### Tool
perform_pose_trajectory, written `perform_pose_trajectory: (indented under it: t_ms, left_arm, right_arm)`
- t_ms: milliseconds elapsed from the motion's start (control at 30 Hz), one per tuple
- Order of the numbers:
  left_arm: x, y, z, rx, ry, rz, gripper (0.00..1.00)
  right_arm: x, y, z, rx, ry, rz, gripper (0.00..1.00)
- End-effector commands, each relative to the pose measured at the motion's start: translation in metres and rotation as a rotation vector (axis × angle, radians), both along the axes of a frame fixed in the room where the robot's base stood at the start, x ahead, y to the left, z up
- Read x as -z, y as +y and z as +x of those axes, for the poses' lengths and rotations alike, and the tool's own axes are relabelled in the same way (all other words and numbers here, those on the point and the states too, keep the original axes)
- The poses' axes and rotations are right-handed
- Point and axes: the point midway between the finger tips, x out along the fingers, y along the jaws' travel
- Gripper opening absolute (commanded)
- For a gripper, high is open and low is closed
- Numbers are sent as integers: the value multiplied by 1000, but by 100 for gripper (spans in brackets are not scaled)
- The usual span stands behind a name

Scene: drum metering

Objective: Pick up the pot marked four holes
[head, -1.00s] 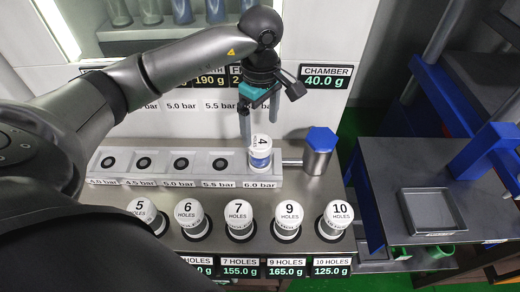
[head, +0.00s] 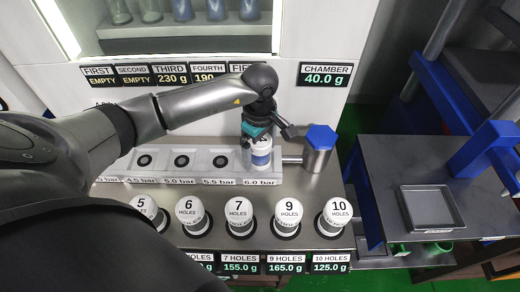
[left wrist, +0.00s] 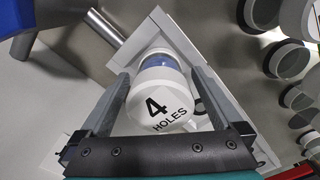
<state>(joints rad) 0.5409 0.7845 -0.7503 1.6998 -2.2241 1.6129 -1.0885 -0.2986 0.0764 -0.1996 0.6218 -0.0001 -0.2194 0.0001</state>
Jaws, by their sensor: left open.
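The pot marked 4 HOLES (head: 261,158) is white with a blue band and stands upright at the 6.0 bar place of the pale rack (head: 216,180). In the left wrist view the pot (left wrist: 158,104) shows its marked lid between my fingers. My left gripper (head: 256,142) is directly over the pot and partly hides its top in the head view. In the left wrist view the gripper (left wrist: 160,95) is open, with one finger on each side of the pot. I cannot tell whether the fingers touch it. My right gripper is not in view.
White pots marked 5, 6, 7 (head: 238,211), 9 (head: 288,213) and 10 (head: 336,214) stand in a row in front of the rack. A blue-capped metal cylinder (head: 320,148) stands just right of the pot. A grey tray (head: 431,208) lies on the right-hand table.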

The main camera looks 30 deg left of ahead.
Motion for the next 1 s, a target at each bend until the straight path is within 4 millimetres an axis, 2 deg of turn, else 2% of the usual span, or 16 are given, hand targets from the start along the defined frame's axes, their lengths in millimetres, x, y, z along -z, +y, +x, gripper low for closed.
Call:
perform_pose_trajectory:
  t_ms: [67, 900, 1000]
  left_arm:
    - [0, 0, 0, 0, 0, 0, 100]
    - [-1, 0, 0, 0, 0, 0, 6]
    - [-1, 0, 0, 0, 0, 0, 0]
  right_arm:
    - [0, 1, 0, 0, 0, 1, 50]
    - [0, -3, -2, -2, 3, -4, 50]
    - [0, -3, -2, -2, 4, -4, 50]
